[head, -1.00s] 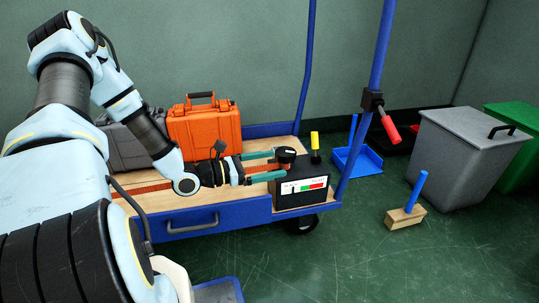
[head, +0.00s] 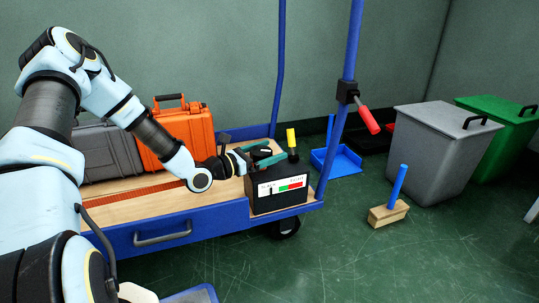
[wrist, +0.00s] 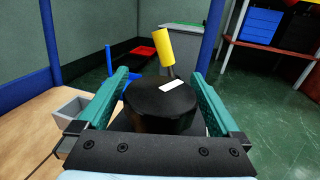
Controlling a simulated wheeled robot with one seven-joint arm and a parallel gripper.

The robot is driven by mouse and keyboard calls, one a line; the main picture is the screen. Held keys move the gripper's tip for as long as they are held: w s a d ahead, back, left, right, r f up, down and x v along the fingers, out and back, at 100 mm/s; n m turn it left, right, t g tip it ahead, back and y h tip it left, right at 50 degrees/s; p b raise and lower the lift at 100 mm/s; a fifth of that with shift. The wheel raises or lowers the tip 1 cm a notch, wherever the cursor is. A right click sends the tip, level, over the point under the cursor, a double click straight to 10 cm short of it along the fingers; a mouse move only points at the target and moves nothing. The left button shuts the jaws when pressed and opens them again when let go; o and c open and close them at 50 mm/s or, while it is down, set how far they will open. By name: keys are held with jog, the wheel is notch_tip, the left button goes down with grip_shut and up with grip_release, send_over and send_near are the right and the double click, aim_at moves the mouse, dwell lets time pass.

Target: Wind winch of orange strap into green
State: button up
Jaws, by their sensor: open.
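The winch is a black box (head: 262,202) at the front right corner of the cart, with a gauge strip (head: 281,187) of white, green and red on its face. A black round knob (wrist: 163,104) with a white mark stands on top. A yellow-handled lever (head: 291,139) rises beside it. The orange strap (head: 146,192) lies along the cart's wooden deck toward the winch. My gripper (head: 265,153) is open, its two green fingers on either side of the knob. In the wrist view a gap shows between the fingers and the knob. The gauge's pointer is too small to read surely.
An orange case (head: 186,136) and a grey case (head: 106,153) stand on the cart deck. A blue post with a red handle (head: 368,119) rises at the cart's right end. A brush (head: 389,213), a grey bin (head: 437,160) and a green bin (head: 510,130) stand right.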

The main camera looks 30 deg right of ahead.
jog(key=shift+d, duration=0.1)
jog(key=shift+c, duration=0.4)
jog(key=c, duration=1.2)
jog(key=shift+o, duration=0.2)
jog(key=shift+s+r+m+g+p, duration=0.1)
jog(key=shift+m+g+p, duration=0.2)
jog(key=shift+g+p, duration=0.2)
